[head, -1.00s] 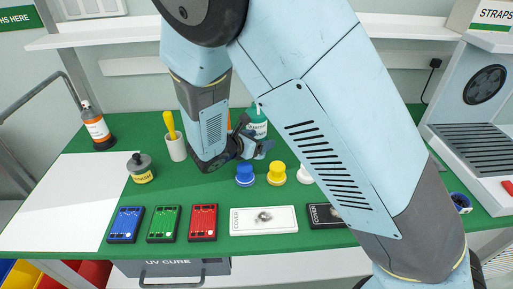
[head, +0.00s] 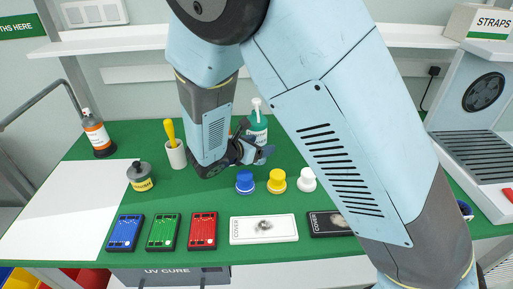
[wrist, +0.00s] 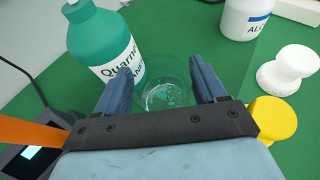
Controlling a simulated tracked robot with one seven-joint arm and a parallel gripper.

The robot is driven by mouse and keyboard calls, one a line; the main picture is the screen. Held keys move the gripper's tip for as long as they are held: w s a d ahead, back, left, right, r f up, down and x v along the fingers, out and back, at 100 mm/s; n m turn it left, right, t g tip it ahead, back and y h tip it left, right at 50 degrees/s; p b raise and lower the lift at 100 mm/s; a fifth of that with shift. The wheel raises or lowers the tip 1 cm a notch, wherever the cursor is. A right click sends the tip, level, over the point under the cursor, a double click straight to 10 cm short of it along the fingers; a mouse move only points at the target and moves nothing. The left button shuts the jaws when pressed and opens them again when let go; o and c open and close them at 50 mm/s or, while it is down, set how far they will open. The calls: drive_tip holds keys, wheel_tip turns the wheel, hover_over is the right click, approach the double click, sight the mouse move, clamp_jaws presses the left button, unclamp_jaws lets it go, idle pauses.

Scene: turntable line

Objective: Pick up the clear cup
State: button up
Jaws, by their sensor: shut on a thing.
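The clear cup (wrist: 165,93) is see-through and stands upright between my fingers in the wrist view. My gripper (wrist: 163,84) is shut on it, with one blue finger on each side. Green tabletop shows through the cup, so its base and contact with the table are hard to make out. In the head view my gripper (head: 262,154) is low over the back middle of the green table. I cannot make out the cup there.
A teal pump bottle (wrist: 103,42) stands close by the left finger. A yellow knob-shaped piece (wrist: 272,120) is near on the right, with a white one (wrist: 288,70) beyond. A beige cup with a yellow-handled tool (head: 177,155) stands left of my arm.

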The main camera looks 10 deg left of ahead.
wheel_tip(320, 180, up, 6)
drive_tip(key=s+d, duration=0.2)
drive_tip(key=s, duration=0.7)
drive_tip(key=s+d, duration=0.2)
drive_tip(key=s, duration=0.8)
drive_tip(key=shift+d+f, duration=0.15)
drive_tip(key=shift+d, duration=0.1)
idle(0.6)
